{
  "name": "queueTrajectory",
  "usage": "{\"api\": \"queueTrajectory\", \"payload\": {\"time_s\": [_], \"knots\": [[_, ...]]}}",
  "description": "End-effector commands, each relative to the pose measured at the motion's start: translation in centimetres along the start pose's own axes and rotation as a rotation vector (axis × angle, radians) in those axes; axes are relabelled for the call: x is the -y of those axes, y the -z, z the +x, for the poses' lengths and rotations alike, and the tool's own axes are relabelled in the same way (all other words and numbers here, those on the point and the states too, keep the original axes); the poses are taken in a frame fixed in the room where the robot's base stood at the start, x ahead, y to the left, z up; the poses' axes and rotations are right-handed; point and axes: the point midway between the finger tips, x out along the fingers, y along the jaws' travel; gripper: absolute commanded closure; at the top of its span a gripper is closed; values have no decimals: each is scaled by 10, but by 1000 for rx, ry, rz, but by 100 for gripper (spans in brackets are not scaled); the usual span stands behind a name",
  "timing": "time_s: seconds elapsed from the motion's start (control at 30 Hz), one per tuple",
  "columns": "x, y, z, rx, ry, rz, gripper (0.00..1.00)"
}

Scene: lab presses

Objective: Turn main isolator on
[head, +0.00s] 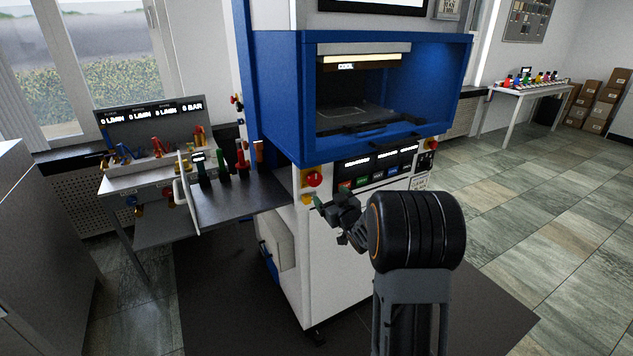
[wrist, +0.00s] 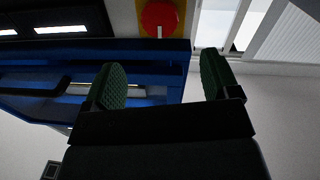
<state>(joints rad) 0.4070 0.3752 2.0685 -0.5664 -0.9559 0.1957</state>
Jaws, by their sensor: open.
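The main isolator is a round red knob (head: 314,179) on a yellow plate at the front left of the blue and white press, below the blue hood. In the wrist view the red knob (wrist: 159,15) shows at the top edge, partly cut off, with a pale mark pointing down the picture. My gripper (head: 331,206) is just below and to the right of the knob in the head view. In the wrist view my gripper (wrist: 161,76) is open, its two green-padded fingers apart with nothing between them. The knob appears beyond the fingertips, not touched.
A control panel (head: 375,166) with displays and coloured buttons is right of the knob. Another red button (head: 431,145) sits at the panel's far right. A dark side shelf (head: 240,197) with upright coloured tools juts out left of the press. Open floor lies to the right.

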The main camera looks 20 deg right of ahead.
Motion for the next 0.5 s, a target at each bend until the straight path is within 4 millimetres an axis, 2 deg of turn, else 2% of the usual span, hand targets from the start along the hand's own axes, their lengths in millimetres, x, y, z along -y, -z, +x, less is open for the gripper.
{"api": "queueTrajectory", "payload": {"time_s": [0.2,0.5], "knots": [[1,2,44,1,2,0,18],[0,1,87,1,0,0,18]]}}
